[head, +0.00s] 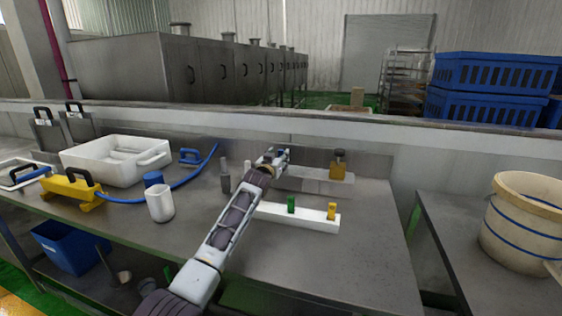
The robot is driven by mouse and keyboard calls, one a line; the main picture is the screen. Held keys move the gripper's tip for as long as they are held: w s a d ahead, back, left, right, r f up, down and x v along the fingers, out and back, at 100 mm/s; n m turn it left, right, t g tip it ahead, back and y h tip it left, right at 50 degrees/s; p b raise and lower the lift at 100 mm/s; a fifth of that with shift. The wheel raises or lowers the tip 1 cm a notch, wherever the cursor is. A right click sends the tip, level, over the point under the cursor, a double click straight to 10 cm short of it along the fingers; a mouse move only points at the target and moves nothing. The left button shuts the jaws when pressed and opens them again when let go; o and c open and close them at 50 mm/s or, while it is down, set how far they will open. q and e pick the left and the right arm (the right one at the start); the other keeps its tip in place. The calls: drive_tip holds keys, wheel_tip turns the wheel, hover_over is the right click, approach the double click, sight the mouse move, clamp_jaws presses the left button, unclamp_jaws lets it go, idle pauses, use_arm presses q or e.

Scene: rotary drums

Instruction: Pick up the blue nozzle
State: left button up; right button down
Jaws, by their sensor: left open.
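My left gripper (281,153) is open at the end of my arm, which reaches up from the bottom of the head view to the back of the grey table. A small blue piece, perhaps the blue nozzle (282,152), shows right at its fingertips; whether the fingers touch it I cannot tell. A white rack (305,217) stands nearer, to the right of my arm, holding a green nozzle (291,204) and a yellow nozzle (331,211) upright. My arm covers the rack's left end. My right gripper is not in view.
An amber bottle (338,165) stands at the back, right of my gripper. Grey bottles (225,177), a white cup (160,204), a blue hose (185,183) and a white tub (117,163) are to the left. The table's front right is clear. A bucket (520,225) stands on the right-hand table.

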use_arm(q)
drive_tip(key=shift+x, duration=0.8)
drive_tip(key=shift+w, duration=0.15)
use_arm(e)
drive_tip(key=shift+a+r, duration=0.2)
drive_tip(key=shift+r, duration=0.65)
use_arm(q)
drive_tip(key=shift+c, duration=0.4)
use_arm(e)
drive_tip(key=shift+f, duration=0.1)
use_arm(q)
clamp_jaws()
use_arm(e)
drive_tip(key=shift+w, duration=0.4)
